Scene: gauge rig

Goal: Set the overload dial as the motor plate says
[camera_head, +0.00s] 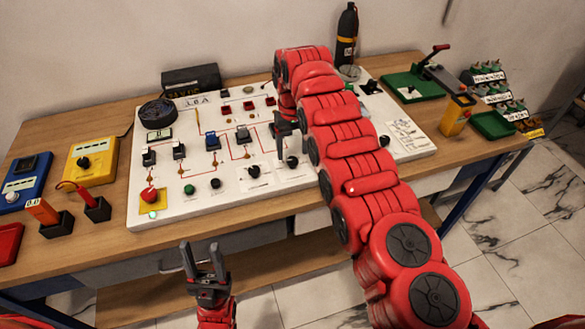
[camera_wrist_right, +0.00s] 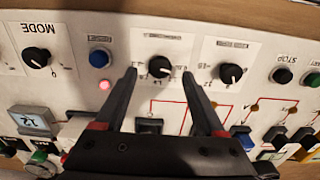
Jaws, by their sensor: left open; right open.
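A white board (camera_head: 235,200) on the table carries the controls. In the right wrist view, one black dial (camera_wrist_right: 159,67) with a white pointer shows between my right fingertips, and a second dial (camera_wrist_right: 231,73) sits to its right. The panel labels are too small to read, so I cannot tell which is the overload dial. My right gripper (camera_wrist_right: 160,74) is open, its fingers either side of the first dial; contact cannot be told. In the head view a printed sheet (camera_head: 405,136) lies at the board's right, unreadable; I cannot identify the motor plate. My left gripper (camera_head: 202,246) is open and empty before the table.
A MODE dial (camera_wrist_right: 36,57), a blue button (camera_wrist_right: 99,59) and a lit red lamp (camera_wrist_right: 101,83) lie left of the dials. Blue (camera_head: 27,182) and yellow (camera_head: 91,160) meters stand at the left. A green tool (camera_head: 413,86) and yellow device (camera_head: 457,114) stand at the right.

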